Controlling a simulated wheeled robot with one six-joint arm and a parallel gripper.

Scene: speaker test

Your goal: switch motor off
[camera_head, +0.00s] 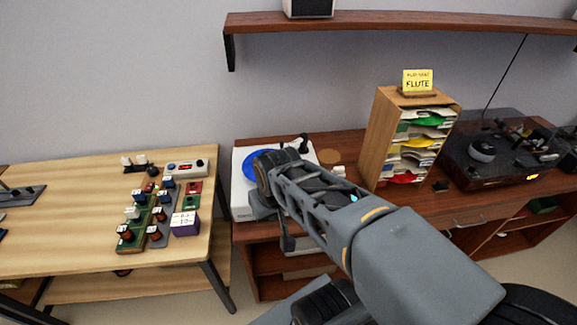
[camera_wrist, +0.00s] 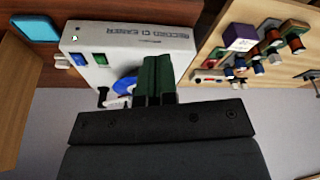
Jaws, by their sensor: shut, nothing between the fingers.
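The white record cleaner (camera_head: 243,205) stands on the brown cabinet, partly hidden by my arm. A blue disc (camera_head: 257,165) lies on its top. In the wrist view the cleaner's front (camera_wrist: 130,38) carries printed lettering reading "RECORD CLEANER". A blue switch (camera_wrist: 76,59) and a green switch (camera_wrist: 100,59) sit side by side on it. Their small labels are unreadable, so I cannot tell which is the motor's or how they are set. My gripper (camera_wrist: 156,62) is shut and empty, its fingertips overlapping the cleaner's edge in view, to the right of the switches. Contact cannot be told.
A wooden table (camera_head: 60,220) with small electrical parts stands left. A paper-filled wooden rack (camera_head: 375,140) and a dark turntable (camera_head: 490,165) stand on the cabinet (camera_head: 350,140) at right. A shelf (camera_head: 400,20) hangs above. Free floor shows between table and cabinet.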

